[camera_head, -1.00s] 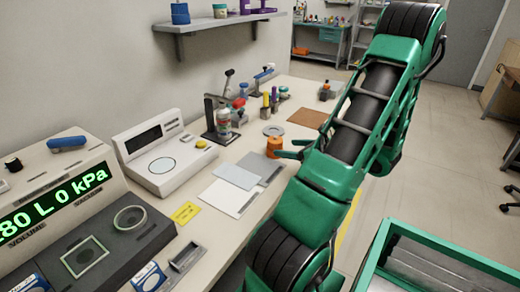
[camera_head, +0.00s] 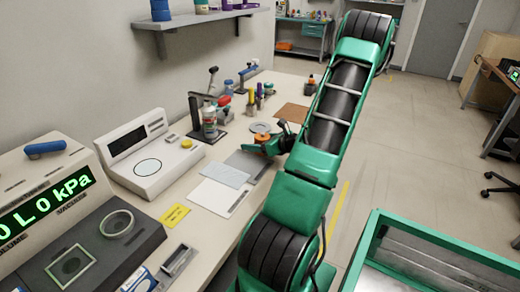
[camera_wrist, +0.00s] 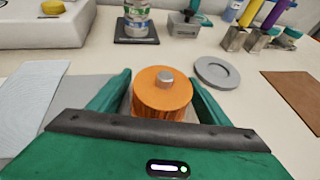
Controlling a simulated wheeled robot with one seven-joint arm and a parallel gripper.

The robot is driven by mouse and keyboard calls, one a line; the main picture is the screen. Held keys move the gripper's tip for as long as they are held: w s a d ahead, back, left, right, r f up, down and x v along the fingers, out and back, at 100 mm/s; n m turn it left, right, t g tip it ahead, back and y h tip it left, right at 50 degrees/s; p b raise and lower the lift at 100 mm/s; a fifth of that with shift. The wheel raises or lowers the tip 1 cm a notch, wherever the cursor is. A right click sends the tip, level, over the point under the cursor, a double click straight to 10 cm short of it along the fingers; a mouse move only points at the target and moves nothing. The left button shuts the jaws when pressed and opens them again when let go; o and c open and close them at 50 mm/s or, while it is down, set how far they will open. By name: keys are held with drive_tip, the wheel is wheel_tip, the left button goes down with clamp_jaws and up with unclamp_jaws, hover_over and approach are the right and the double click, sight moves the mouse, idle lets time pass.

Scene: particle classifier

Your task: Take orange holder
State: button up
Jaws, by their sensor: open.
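The orange holder (camera_wrist: 163,92) is a short orange cylinder with a small grey metal knob on top. It stands upright on the table between the two green fingers of my gripper (camera_wrist: 160,95) in the wrist view. The fingers are open, one on each side of it; I cannot tell whether either touches it. In the head view my gripper (camera_head: 268,147) is low over the table at the orange holder (camera_head: 261,138), which it partly hides.
A grey ring (camera_wrist: 217,72) lies just beyond the holder to the right. A brown mat (camera_wrist: 296,90) is further right. A bottle on a dark stand (camera_wrist: 137,27) and several tools stand behind. White and grey plates (camera_head: 221,174) lie to the left.

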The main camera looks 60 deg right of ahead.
drive_tip(key=shift+w+f, duration=0.1)
drive_tip(key=c, duration=1.4)
drive_tip(key=shift+c, duration=0.9)
